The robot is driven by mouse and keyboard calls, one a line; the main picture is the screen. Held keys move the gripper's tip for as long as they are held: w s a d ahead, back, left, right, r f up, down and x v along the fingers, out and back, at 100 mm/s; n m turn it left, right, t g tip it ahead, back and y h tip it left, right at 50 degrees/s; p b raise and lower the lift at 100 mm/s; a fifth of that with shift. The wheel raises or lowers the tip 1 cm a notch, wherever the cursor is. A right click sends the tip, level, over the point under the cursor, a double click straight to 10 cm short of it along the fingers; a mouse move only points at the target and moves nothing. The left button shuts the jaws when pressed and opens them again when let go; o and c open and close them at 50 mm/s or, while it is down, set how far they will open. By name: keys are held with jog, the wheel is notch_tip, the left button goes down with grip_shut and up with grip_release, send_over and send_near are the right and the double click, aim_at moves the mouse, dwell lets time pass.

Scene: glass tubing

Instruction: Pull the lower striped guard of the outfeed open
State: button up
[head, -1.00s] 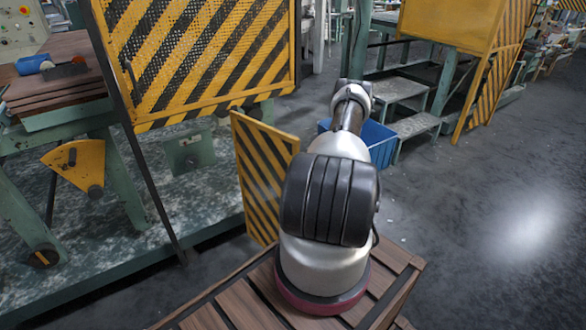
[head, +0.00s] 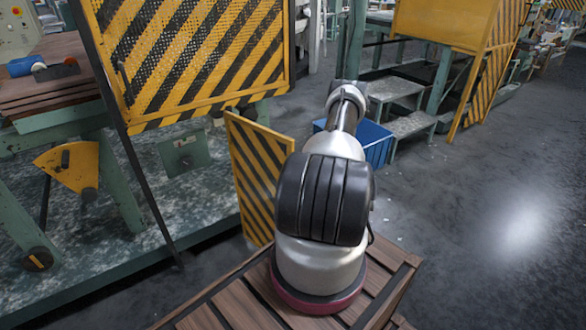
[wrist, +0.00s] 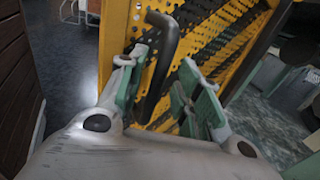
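The lower striped guard (head: 258,180) is a yellow and black panel below the large upper striped guard (head: 190,60). It stands swung out at an angle, beside my arm. In the wrist view, a perforated striped panel (wrist: 212,45) with a bent black bar handle (wrist: 163,65) fills the upper middle; I take it to be this guard. My gripper (wrist: 163,85) has its two greenish fingers apart, with the handle between them. The left finger is close to the handle or touching it; a gap shows on the right. My gripper is hidden behind my arm in the head view.
A blue bin (head: 378,143) stands just beyond my arm, near grey steps (head: 412,123). The green machine frame (head: 115,190) runs along the left. Open grey floor (head: 480,220) lies to the right.

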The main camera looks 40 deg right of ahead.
jog(key=v, duration=0.7)
jog(key=shift+s+d, duration=0.1)
jog(key=shift+f, duration=0.1)
